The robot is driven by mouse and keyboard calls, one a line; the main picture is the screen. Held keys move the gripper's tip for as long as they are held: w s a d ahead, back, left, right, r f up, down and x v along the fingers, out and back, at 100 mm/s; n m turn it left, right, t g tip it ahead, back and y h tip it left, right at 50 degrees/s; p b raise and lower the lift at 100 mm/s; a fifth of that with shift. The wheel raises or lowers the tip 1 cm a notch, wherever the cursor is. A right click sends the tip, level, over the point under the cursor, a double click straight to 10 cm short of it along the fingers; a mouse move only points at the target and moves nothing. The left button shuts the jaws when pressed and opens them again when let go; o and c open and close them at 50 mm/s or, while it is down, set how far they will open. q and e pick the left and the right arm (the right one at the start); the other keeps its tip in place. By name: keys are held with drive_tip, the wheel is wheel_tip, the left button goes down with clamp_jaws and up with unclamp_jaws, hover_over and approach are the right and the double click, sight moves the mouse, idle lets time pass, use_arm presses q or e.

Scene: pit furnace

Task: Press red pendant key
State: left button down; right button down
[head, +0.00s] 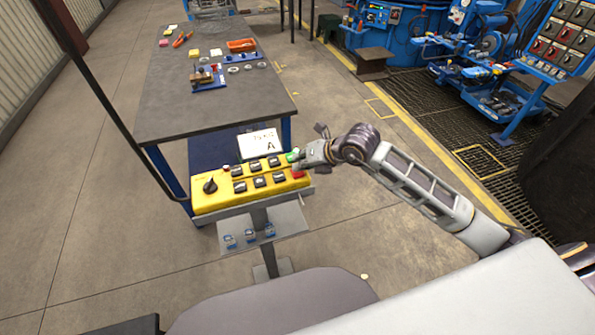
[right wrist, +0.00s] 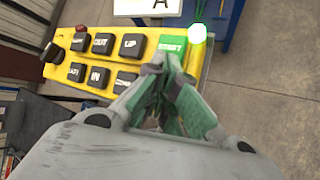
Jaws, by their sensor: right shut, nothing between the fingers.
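The yellow pendant (head: 215,200) sits on a stand, with rows of black keys and a dark knob at its left end. The red key (head: 297,173) is at its right end, partly covered by my right gripper (head: 299,164). In the right wrist view the shut, empty fingers (right wrist: 167,65) point at the pendant's right end, just below the green START key (right wrist: 172,43). The red key is hidden there behind the fingers. I cannot tell whether the fingertips touch it. My left gripper is not in view.
A white card (head: 259,143) marked A stands behind the pendant. Beyond is a dark workbench (head: 165,105) with an orange tray (head: 241,45) and small parts. A bright green lamp (right wrist: 197,33) glows beside START. Blue machinery stands at the back right. Floor right of the bench is open.

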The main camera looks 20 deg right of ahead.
drive_tip(key=shift+f, duration=0.15)
idle(0.7)
drive_tip(key=shift+r+p, duration=0.3)
drive_tip(key=shift+r, duration=0.6)
drive_tip(key=shift+r+p, duration=1.35)
drive_tip(key=shift+r, duration=1.15)
